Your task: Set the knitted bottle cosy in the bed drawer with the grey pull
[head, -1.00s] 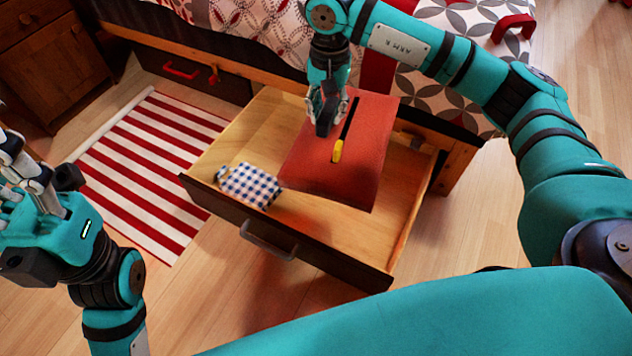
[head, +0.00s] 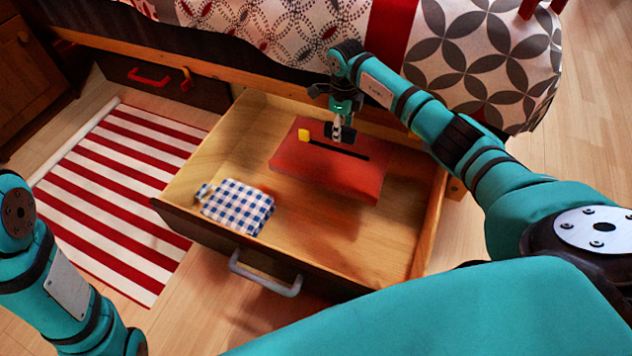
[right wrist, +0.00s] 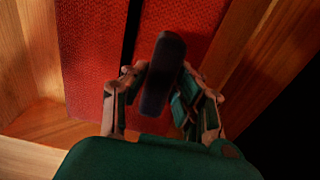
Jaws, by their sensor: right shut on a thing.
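The bed drawer (head: 190,178) with the grey pull (head: 268,281) is open. A flat red piece with a knitted-looking surface (head: 315,172), apparently the bottle cosy, is inside its walls toward the back. It bears a black stripe and a yellow tab. My right gripper (head: 338,132) is above it, shut on a dark handle-like part. The right wrist view shows the fingers around this dark bar (right wrist: 163,75) in front of the red surface (right wrist: 88,62). I cannot tell whether the red piece touches the drawer floor. My left gripper is out of view.
A blue-and-white checked cloth item (head: 237,206) lies in the drawer's front left. Another drawer with a red pull (head: 149,79) is shut to the left. A striped rug (head: 120,190) lies beside the open drawer. The drawer's front right floor is clear.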

